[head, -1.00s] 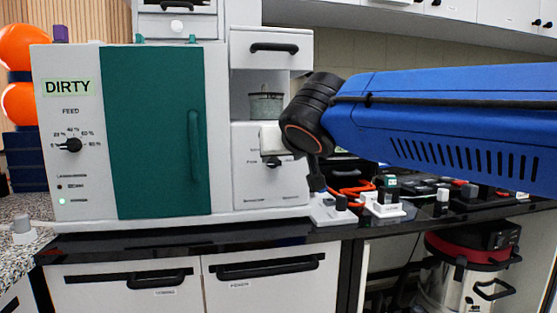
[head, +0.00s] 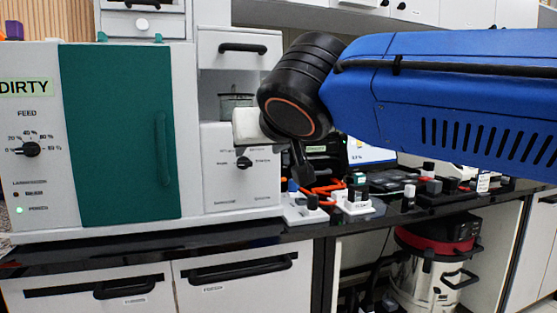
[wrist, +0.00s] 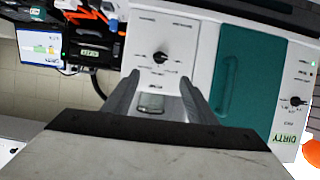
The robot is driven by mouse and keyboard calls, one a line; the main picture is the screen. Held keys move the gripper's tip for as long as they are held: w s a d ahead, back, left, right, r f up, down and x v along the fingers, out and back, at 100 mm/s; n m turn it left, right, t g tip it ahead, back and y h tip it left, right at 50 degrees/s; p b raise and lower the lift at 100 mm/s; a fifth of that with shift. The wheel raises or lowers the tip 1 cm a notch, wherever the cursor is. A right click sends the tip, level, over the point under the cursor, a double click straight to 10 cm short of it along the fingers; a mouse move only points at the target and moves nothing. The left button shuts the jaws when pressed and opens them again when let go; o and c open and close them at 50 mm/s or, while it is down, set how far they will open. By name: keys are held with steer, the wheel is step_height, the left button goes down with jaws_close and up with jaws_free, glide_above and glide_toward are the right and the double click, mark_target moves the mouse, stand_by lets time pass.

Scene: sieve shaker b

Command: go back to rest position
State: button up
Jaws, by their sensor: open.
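The fingers are mostly hidden behind the wrist there. The machine has a green door (head: 120,130), which is shut, a feed knob (head: 27,149) and a second knob (head: 244,163). A glass jar (head: 236,104) stands in the open niche; it also shows between the fingers in the wrist view (wrist: 151,103).
A black counter (head: 200,238) carries the machine, small white-based devices (head: 354,204) and orange cables (head: 325,188) right of it. A screen (head: 371,150) stands behind. White drawers (head: 245,280) and a red-topped vacuum (head: 440,250) are below. Wall cabinets hang above.

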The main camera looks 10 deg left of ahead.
steer(key=w+d+f+m+g+h, duration=0.1)
steer(key=d+f+h, duration=0.1)
steer(key=d+f, duration=0.6)
steer(key=d+f+m+h, duration=0.15)
steer(key=d+f, duration=0.25)
steer(key=d, duration=0.8)
steer(key=w+d+f+m+g+h, duration=0.1)
steer(key=d+f+h, duration=0.1)
steer(key=d+f, duration=0.6)
steer(key=s+d+f+m+g+h, duration=0.1)
steer(key=s+d+f+m+g, duration=0.2)
steer(key=s+d+f, duration=1.4)
step_height(320, 180, down, 3)
steer(key=shift+s+d+g, duration=0.25)
steer(key=shift+d+g, duration=0.55)
steer(key=shift+d, duration=0.1)
steer(key=shift+h, duration=0.25)
